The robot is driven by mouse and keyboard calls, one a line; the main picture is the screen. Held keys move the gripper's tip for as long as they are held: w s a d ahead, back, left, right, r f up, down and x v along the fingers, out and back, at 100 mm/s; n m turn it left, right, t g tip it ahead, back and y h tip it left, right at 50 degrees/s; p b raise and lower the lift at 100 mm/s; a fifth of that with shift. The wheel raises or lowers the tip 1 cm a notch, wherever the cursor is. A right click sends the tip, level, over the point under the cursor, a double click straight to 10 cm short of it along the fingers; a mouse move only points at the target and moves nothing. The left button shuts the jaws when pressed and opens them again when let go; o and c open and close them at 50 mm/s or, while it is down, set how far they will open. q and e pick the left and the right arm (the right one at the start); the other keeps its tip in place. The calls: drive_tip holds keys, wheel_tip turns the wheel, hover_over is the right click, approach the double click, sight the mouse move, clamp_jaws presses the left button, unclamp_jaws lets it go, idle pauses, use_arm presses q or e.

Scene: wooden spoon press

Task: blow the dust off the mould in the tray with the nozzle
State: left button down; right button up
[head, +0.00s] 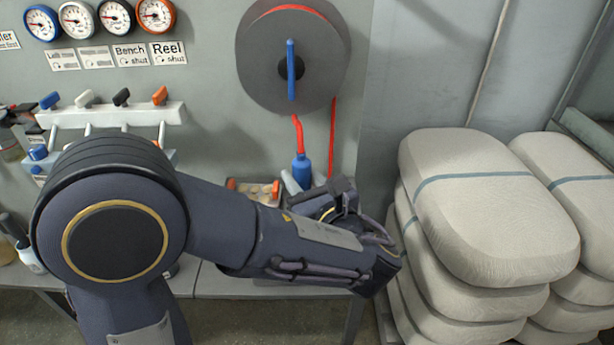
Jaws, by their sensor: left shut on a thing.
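The blue nozzle (301,168) hangs at the end of a red hose (298,132), below the hose reel. My left gripper (303,184) is shut on the nozzle, and my own forearm and wrist hide most of the fingers. The tray (232,184) with red-orange end pieces sits on the bench just left of the nozzle. Pale rounded shapes, apparently the mould (254,188), show inside it. My arm covers the tray's near side, and any dust is too small to tell. My right gripper is out of view.
The grey hose reel (262,62) with a blue handle is on the wall. Several gauges (116,17) and a manifold with coloured levers (112,114) are at left. Labels read "Bench shut" and "Reel shut". Stacked pale sacks (488,215) fill the right side beyond the bench (240,286).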

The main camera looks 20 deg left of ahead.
use_arm(q)
drive_tip(key=shift+s+a, duration=0.2)
drive_tip(key=shift+a, duration=0.4)
drive_tip(key=shift+s+a, duration=0.15)
drive_tip(key=shift+a, duration=0.45)
drive_tip(key=shift+a+p, duration=0.15)
drive_tip(key=shift+p, duration=0.15)
drive_tip(key=w+a+r+p, duration=0.1)
drive_tip(key=w+r+p, duration=0.2)
drive_tip(key=r+p, duration=0.25)
drive_tip(key=shift+f+b, duration=1.9)
drive_tip(key=shift+f, duration=0.9)
drive_tip(key=w+d, duration=0.3)
drive_tip(key=d, duration=0.4)
drive_tip(key=shift+d+p, duration=0.15)
drive_tip(key=shift+p, duration=0.3)
drive_tip(key=shift+d+r, duration=0.1)
drive_tip(key=shift+d, duration=0.1)
